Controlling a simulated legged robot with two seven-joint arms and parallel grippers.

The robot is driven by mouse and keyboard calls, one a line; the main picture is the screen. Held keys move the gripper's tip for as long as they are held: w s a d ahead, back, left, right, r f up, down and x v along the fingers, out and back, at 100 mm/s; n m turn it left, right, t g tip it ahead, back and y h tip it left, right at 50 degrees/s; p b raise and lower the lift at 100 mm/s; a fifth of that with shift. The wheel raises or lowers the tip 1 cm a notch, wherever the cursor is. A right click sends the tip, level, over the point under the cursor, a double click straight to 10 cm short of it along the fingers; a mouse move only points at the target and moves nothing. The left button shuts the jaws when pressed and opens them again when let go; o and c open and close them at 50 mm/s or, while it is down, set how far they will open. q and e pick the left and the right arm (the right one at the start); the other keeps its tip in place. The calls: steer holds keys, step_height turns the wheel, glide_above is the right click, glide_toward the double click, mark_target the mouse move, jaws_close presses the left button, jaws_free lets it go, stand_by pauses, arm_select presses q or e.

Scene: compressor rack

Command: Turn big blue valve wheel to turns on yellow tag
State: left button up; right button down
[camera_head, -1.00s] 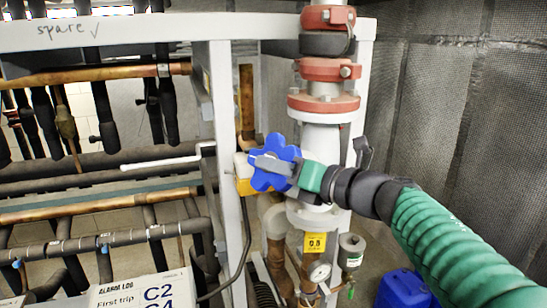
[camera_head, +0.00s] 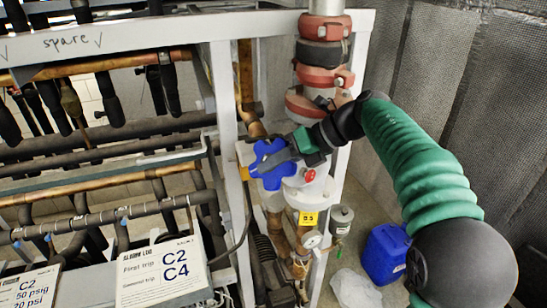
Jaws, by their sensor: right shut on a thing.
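The big blue valve wheel (camera_head: 272,179) is a lobed knob in front of the white vertical pipe, beside the rack post. My right gripper (camera_head: 272,160) reaches in from the right and is shut on the wheel, its dark fingers lying across the wheel's face. The fingers hide part of the wheel. The yellow tag (camera_head: 309,218) hangs on the pipe just below the valve. Its small print looks like 0.5, but it is hard to read. My left gripper is not in view.
Red pipe couplings (camera_head: 321,77) sit above the valve. A pressure gauge (camera_head: 312,239) is below the tag. A blue canister (camera_head: 385,254) and a clear plastic bag (camera_head: 355,289) are on the floor. White signs (camera_head: 160,272) stand at lower left, before dark and copper pipes.

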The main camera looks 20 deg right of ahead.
steer(key=shift+s+f+g, duration=0.1)
steer(key=shift+f+g, duration=0.25)
steer(key=shift+g, duration=0.25)
steer(key=c, duration=1.7)
jaws_free()
steer(key=shift+o, duration=0.7)
steer(key=shift+w, duration=0.3)
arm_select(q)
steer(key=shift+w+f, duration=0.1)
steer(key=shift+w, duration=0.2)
arm_select(e)
steer(key=shift+r, duration=0.15)
